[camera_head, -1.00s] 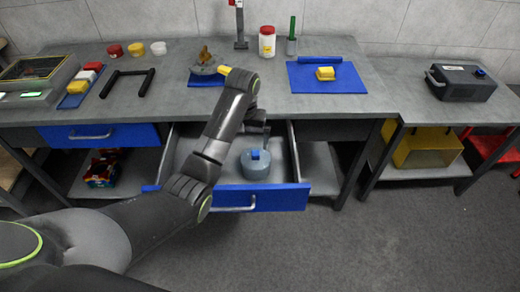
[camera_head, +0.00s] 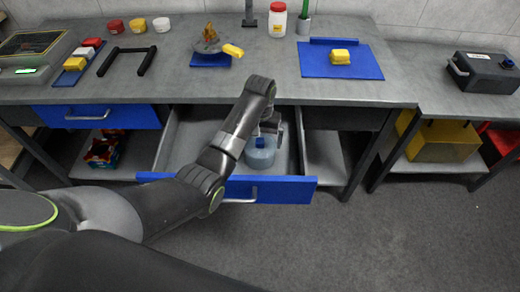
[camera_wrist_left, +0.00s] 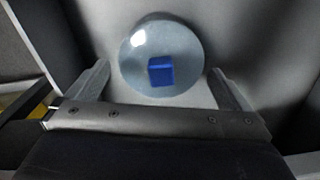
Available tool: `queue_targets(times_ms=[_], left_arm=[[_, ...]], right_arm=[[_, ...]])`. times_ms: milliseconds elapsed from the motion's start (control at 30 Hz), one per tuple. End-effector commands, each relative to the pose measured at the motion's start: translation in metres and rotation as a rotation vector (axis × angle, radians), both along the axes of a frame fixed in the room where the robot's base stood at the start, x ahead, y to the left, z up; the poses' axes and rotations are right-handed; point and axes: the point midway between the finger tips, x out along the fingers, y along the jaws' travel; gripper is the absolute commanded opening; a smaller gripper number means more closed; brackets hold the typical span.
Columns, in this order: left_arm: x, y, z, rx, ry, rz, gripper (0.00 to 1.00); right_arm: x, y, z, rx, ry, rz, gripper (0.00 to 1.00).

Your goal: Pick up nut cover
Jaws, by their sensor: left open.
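The nut cover (camera_head: 260,155), a round grey-blue piece with a blue block-shaped knob on top, sits in the open drawer (camera_head: 290,190). My left gripper (camera_head: 268,128) is over the drawer, pointing down just above the cover and partly hiding it. In the left wrist view the cover (camera_wrist_left: 135,65) lies ahead of the open fingers (camera_wrist_left: 158,78), with its blue knob (camera_wrist_left: 161,71) between them. The jaws hold nothing. I cannot tell whether the fingers touch the cover. My right gripper is not in view.
The drawer's side walls stand close around my left gripper, and the bench top (camera_head: 270,88) overhangs behind.

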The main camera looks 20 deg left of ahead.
Motion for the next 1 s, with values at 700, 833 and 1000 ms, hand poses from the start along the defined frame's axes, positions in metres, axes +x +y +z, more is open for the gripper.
queue_targets(times_ms=[700, 833, 1000], left_arm=[[0.005, 0.002, -0.067, 0.000, 0.000, 0.000, 1.00], [0.005, 0.002, -0.067, 0.000, -0.002, 0.000, 1.00], [0.005, 0.002, -0.067, 0.000, -0.001, 0.000, 0.90]], right_arm=[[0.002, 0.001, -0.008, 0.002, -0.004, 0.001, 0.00], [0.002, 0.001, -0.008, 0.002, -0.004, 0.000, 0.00], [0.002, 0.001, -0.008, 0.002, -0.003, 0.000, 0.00]])
